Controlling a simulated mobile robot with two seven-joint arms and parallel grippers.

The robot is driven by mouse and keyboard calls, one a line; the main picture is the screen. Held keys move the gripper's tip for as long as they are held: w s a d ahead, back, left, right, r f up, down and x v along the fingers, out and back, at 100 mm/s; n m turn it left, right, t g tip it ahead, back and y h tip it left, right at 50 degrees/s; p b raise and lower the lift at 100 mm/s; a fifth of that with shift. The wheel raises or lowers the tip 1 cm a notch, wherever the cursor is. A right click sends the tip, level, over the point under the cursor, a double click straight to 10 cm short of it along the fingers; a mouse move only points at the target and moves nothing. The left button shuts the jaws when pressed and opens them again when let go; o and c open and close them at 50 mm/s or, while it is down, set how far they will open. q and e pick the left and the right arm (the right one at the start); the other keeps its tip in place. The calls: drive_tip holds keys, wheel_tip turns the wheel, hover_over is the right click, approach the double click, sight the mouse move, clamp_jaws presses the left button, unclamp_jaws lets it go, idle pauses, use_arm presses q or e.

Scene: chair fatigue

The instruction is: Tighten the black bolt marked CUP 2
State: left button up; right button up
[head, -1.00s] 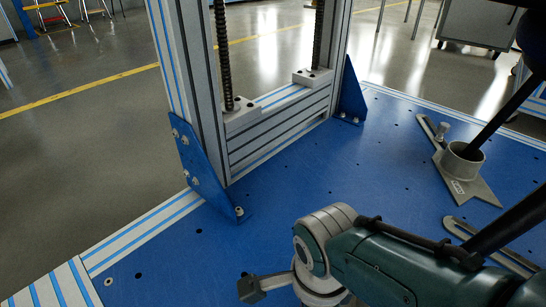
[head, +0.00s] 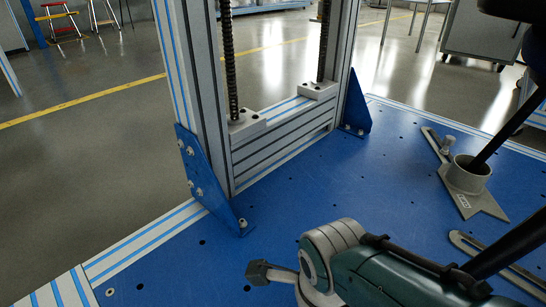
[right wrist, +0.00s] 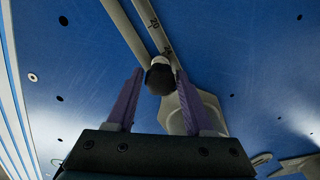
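In the right wrist view, a black bolt head (right wrist: 160,78) sits on a pale collar at a slotted bar (right wrist: 143,32) with scale marks. A grey plate (right wrist: 208,112) lies beside it. My right gripper (right wrist: 159,71) is open, with its two purple fingers on either side of the bolt head. A gap shows on the left; the right finger is close to it, and contact cannot be told. No CUP 2 marking is readable. In the head view my teal arm comes in from the lower right; its fingers are not clearly seen. My left gripper is not in view.
An aluminium frame (head: 200,90) with blue brackets stands on the table's left. The table between is mostly clear.

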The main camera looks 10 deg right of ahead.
drive_tip(key=shift+o, duration=1.3)
drive_tip(key=n, duration=0.4)
drive_tip(key=n, duration=0.3)
drive_tip(key=shift+n, duration=0.5)
